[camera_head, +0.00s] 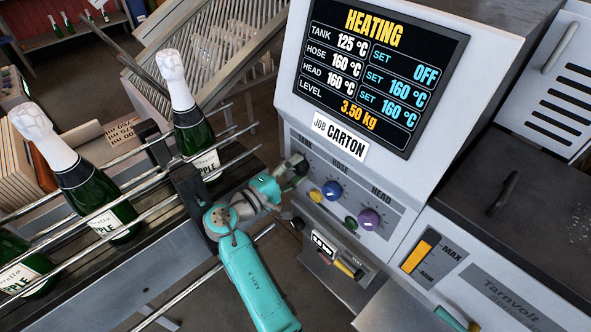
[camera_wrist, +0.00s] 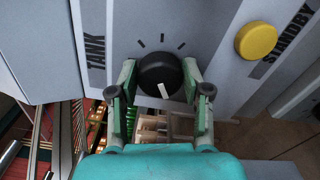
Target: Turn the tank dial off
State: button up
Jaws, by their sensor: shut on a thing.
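The black tank dial (camera_wrist: 158,72) sits on the machine's grey panel beside the TANK label (camera_wrist: 95,48) in the wrist view. Its white pointer mark faces down and slightly right, away from the tick marks above it. My gripper (camera_wrist: 160,68) has one finger on each side of the dial and is shut on it. In the head view my gripper (camera_head: 297,165) reaches the panel under the TANK label and largely hides the dial. The display (camera_head: 382,75) reads HEATING, with TANK at 125 °C and its SET value OFF.
The blue hose dial (camera_head: 332,191) and purple head dial (camera_head: 369,219) are to the right. A yellow standby button (camera_wrist: 256,38) is close to the tank dial. Foil-topped bottles (camera_head: 190,115) stand between rails at left. A black lid (camera_head: 530,185) is at right.

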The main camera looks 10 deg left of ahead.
jog(key=o, duration=1.2)
jog(key=shift+c, duration=0.2)
jog(key=v, duration=1.2)
